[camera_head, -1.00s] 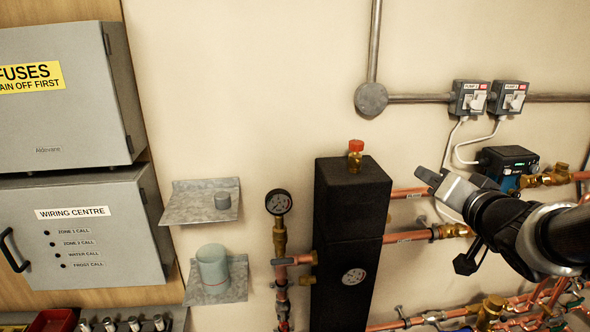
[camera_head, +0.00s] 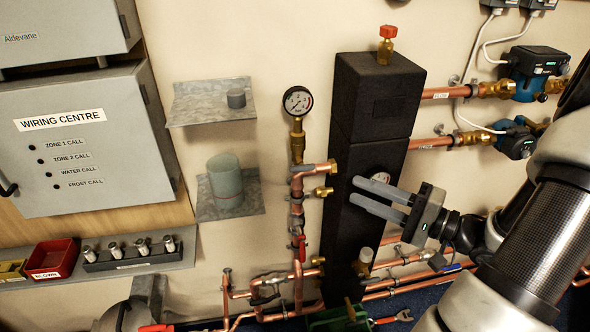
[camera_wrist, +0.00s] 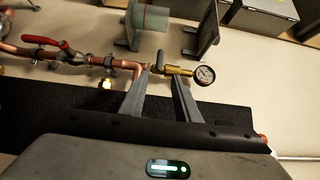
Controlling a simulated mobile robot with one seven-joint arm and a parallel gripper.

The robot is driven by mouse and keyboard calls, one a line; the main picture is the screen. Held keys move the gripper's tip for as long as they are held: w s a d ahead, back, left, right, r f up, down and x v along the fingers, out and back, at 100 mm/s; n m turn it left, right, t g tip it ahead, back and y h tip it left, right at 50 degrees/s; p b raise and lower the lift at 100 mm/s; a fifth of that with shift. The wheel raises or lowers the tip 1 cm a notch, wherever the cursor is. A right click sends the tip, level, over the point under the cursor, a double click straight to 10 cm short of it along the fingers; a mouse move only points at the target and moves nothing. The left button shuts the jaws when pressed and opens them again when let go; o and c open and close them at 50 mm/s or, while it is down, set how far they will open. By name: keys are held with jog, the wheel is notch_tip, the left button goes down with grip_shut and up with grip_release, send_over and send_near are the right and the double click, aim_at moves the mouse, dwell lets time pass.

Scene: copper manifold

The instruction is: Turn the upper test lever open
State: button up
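A copper riser (camera_head: 297,218) stands left of the black insulated body, with a pressure gauge (camera_head: 298,101) on top. Below the gauge, a small brass cock (camera_head: 323,192) sticks out to the right; a red lever (camera_head: 302,246) sits lower on the riser. I cannot tell which handle is the upper test lever. My gripper (camera_head: 355,190) is open and empty, its fingers pointing left towards the riser, in front of the black body. In the wrist view my gripper (camera_wrist: 162,72) has its fingertips over the pipe beside the gauge (camera_wrist: 204,75). Contact cannot be told.
The black insulated body (camera_head: 372,110) stands behind my gripper, with a brass red-capped fitting (camera_head: 387,45) on top. Two small metal shelves (camera_head: 212,103) are left of the gauge. Copper pipes and pumps (camera_head: 527,75) lie right. Bare wall is left of the riser.

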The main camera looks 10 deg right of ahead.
aim_at(307, 170)
jog(key=b+x, duration=0.2)
jog(key=x, duration=1.4)
grip_shut()
